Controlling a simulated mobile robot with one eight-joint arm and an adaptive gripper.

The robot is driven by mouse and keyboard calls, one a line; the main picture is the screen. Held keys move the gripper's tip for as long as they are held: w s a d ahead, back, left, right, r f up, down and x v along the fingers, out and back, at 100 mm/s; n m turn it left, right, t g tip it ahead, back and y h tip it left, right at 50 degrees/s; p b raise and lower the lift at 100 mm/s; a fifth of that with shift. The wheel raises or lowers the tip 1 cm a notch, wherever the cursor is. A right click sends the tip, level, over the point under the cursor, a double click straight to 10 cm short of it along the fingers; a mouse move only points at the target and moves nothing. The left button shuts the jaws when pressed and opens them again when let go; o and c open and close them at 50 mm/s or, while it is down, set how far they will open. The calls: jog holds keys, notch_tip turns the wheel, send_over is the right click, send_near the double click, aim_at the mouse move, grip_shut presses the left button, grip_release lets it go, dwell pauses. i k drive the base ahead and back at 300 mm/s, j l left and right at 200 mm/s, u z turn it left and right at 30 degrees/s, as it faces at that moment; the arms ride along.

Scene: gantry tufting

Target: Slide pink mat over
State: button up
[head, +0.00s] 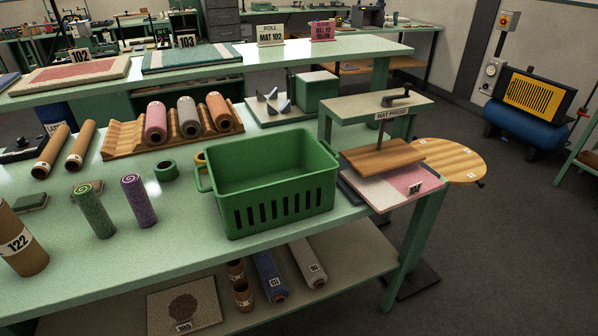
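A flat pink and cream mat labelled 104 (416,184) lies under the mat press (376,104) at the table's right end. The press's wooden plate (383,158) is above it and hides part of the mat; I cannot tell whether they touch. Another flat mat, labelled 102 (72,73), has a reddish-pink middle and a beige border and lies on the back table at the left. A pink roll (155,121) lies on the wavy wooden rack. My gripper is not in view.
A green basket (277,183) stands left of the press. A round wooden board (450,160) adjoins the table's right end. Green (95,211) and purple (139,201) rolls stand at the left.

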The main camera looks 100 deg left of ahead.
aim_at(386, 192)
jog(key=u, duration=2.9)
jog(key=i+l+z, duration=0.2)
jog(key=i, duration=0.4)
jog(key=i+l+z, duration=0.15)
jog(key=i, duration=0.45)
